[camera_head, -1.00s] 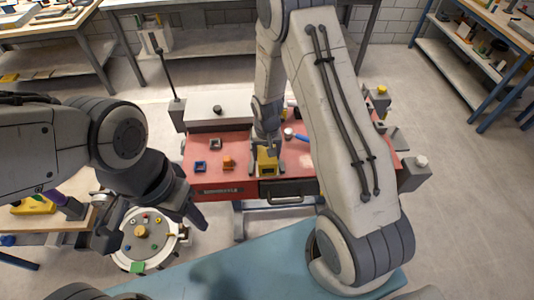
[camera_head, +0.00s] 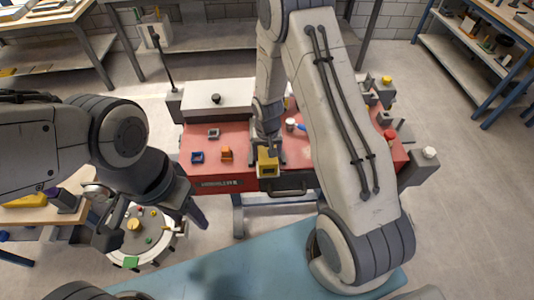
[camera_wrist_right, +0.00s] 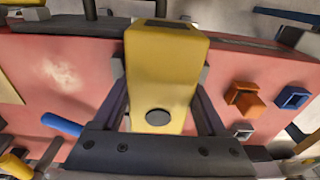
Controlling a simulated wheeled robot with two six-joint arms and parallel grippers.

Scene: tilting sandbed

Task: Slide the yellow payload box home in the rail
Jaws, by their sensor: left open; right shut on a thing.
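The yellow payload box (camera_head: 268,166) stands at the front edge of the red bed (camera_head: 215,164). My right gripper (camera_head: 267,150) reaches down over it and is shut on it. In the right wrist view the box (camera_wrist_right: 163,75) fills the middle between my right fingers (camera_wrist_right: 160,108), and a dark round spot shows on it. Small grey blocks (camera_wrist_right: 205,74) flank the box; I cannot tell whether they belong to the rail. How far the box sits in any rail is hidden. My left gripper (camera_head: 150,228) is open and empty, above the round tray at lower left, apart from the bed.
An orange block (camera_head: 227,153), a blue open block (camera_head: 197,157) and a grey one (camera_head: 213,133) lie on the bed left of the box. A blue-handled item with a white end (camera_head: 291,124) lies right of it. The round tray (camera_head: 153,256) holds small parts.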

